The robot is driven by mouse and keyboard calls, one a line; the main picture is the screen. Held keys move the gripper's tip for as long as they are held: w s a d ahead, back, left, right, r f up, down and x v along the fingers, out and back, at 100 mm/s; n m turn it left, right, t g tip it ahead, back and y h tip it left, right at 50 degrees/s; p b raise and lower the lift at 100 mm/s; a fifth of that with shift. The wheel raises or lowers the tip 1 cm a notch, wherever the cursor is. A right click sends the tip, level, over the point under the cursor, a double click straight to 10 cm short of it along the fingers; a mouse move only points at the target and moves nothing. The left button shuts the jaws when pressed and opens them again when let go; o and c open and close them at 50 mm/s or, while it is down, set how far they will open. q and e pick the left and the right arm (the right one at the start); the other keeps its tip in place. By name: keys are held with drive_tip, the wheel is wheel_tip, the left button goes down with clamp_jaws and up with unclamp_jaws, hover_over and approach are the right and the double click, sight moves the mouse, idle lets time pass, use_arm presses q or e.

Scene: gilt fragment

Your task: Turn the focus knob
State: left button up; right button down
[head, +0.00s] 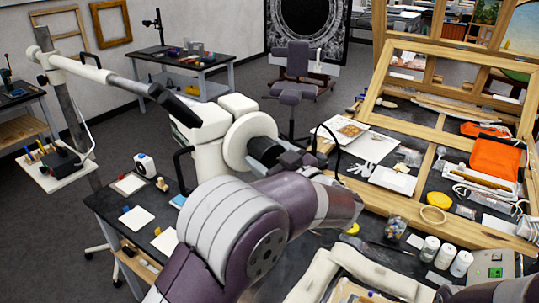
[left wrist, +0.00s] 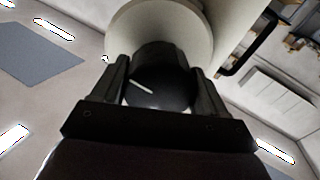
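The white microscope head (head: 205,125) hangs on a boom arm at the left centre of the head view, with a large cream disc (head: 240,137) on its side. The black focus knob (head: 264,150) sticks out from the disc toward my left gripper (head: 284,156). In the left wrist view the knob (left wrist: 160,88) shows its round end with a white line slanting down to the right. The fingers of my left gripper (left wrist: 160,80) lie on either side of the knob and appear to touch it; dark on dark hides the exact contact. My right gripper is not in view.
A dark table (head: 112,208) with pale cards stands below the microscope. At right, a crowded workbench holds a wooden frame (head: 475,65), an orange cloth (head: 495,158), jars (head: 445,256) and a control box (head: 490,268). A purple chair (head: 295,90) stands behind.

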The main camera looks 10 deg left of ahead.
use_arm(q)
drive_tip(key=c, duration=0.3)
drive_tip(key=m+p, duration=0.1)
drive_tip(key=p, duration=0.1)
drive_tip(key=m+p, duration=0.2)
drive_tip(key=p, duration=0.1)
drive_tip(key=shift+a+r, duration=0.1)
drive_tip(key=shift+r, duration=0.15)
drive_tip(key=shift+c, duration=0.2)
drive_tip(key=shift+f+m+p, duration=0.1)
drive_tip(key=shift+m+p, duration=0.8)
drive_tip(key=shift+p, duration=0.1)
drive_tip(key=shift+f+m+p, duration=0.15)
drive_tip(key=shift+m+p, duration=0.35)
drive_tip(key=shift+p, duration=0.05)
drive_tip(key=o, duration=1)
drive_tip(key=shift+a+f, duration=0.1)
